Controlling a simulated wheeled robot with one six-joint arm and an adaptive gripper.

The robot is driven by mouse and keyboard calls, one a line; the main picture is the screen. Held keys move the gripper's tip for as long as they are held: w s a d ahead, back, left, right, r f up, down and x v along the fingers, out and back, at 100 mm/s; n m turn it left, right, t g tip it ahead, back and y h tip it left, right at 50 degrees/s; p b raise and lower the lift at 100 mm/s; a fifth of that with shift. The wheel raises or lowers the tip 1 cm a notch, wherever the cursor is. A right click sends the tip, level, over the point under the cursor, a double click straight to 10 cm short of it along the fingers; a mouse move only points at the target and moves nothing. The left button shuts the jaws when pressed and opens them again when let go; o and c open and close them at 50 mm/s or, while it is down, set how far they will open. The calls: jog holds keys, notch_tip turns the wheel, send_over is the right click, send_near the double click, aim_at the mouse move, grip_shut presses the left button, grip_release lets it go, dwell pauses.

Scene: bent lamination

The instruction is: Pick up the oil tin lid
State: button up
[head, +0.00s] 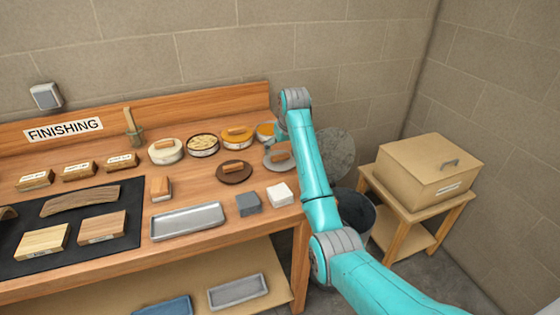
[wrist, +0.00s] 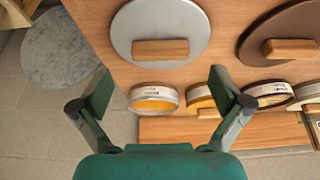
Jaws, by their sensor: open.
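A round grey lid (wrist: 160,22) with a wooden bar handle (wrist: 161,50) lies flat on the bench, also in the head view (head: 270,163). A dark brown lid (wrist: 266,27) with a similar handle lies beside it, also in the head view (head: 234,178). I cannot tell which is the oil tin lid; the tin labels are too small to read. My gripper (wrist: 160,84) is open and empty in the wrist view. The grey lid's handle lies ahead, between the lines of its fingers, apart from them.
Tins stand along the back: an open one with orange inside (wrist: 153,98), others to its right in the wrist view. The bench (head: 110,256) also holds a metal tray (head: 187,221), small blocks and wood pieces. A bin (head: 358,216) and a side table with a box (head: 425,170) stand right.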

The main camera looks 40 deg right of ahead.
aim_at(280, 155)
jog(key=shift+x, duration=1.95)
jog(key=c, duration=1.2)
